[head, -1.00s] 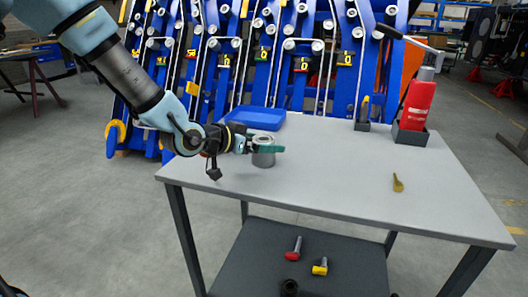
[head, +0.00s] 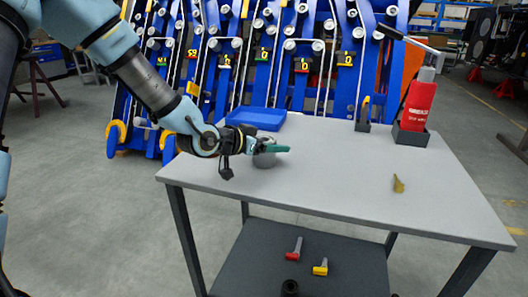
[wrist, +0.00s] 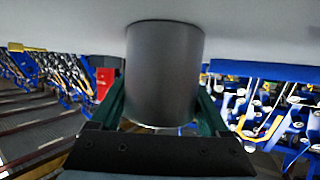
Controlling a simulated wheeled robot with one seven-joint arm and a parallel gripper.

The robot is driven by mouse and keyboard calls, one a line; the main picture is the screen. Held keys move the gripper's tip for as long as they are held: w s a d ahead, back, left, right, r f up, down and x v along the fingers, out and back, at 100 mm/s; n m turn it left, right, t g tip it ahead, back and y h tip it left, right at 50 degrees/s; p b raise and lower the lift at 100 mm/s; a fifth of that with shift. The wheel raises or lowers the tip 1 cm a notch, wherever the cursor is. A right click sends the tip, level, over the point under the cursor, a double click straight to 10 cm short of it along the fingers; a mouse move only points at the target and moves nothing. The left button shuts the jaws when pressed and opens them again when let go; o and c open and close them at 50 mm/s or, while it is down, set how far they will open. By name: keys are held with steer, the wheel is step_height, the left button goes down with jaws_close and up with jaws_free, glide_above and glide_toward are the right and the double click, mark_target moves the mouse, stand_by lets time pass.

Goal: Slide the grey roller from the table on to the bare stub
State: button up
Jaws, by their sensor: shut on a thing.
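The grey roller (head: 264,160) is near the table's back left corner, with my gripper (head: 272,149) shut on it. In the wrist view the roller (wrist: 165,70) is a dark grey cylinder between my green fingers, one on each side. I cannot tell whether its end touches the table or is slightly clear of it. My fingers hide part of it in the head view. The blue harvester chassis (head: 270,62) stands behind the table with several pale rollers on it. I cannot pick out the bare stub.
The grey table (head: 330,185) carries a blue tray (head: 257,119), a red bottle (head: 417,103) in a dark holder, a small yellow-handled tool (head: 364,110) and an olive piece (head: 398,184). A red-ended part (head: 294,249) and a yellow-ended part (head: 320,267) lie on the lower shelf. The table's middle is clear.

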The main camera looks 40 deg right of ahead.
jaws_close()
steer(key=shift+r, duration=0.15)
